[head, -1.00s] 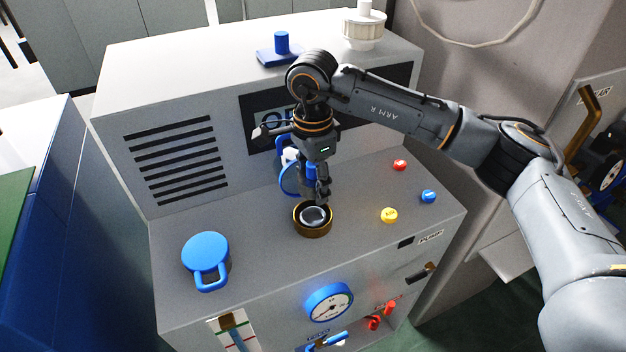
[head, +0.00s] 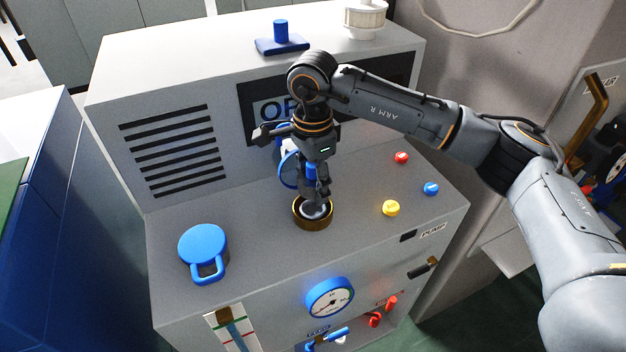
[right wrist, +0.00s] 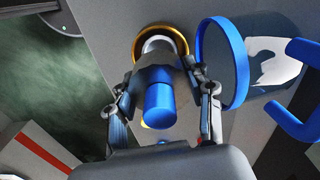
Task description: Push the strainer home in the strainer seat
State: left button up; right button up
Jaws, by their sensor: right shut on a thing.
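The strainer seat (head: 313,223) is a brass ring on the machine's grey top. It also shows in the right wrist view (right wrist: 180,40). My right gripper (head: 316,198) is above the seat, its fingertips close to the ring. It is shut on the strainer (right wrist: 160,100), which has a blue cylindrical grip and a grey lower part. The strainer's grey part (head: 311,211) shows inside the ring, and it looks roughly upright. How deep it sits cannot be told, as fingers and ring hide its lower end. My left gripper is not in view.
A blue lid with a handle (head: 203,248) lies left of the seat. Yellow (head: 391,208), red (head: 401,158) and blue (head: 431,189) knobs stand to the right. A blue hoop (right wrist: 226,65) is close beside my right gripper. A gauge (head: 329,298) is on the front.

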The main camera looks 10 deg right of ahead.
jog(key=shift+f+b, duration=2.2)
jog(key=shift+f, duration=0.4)
jog(key=o, duration=1.3)
jog(key=shift+o, duration=0.2)
notch_tip(320, 180, up, 12)
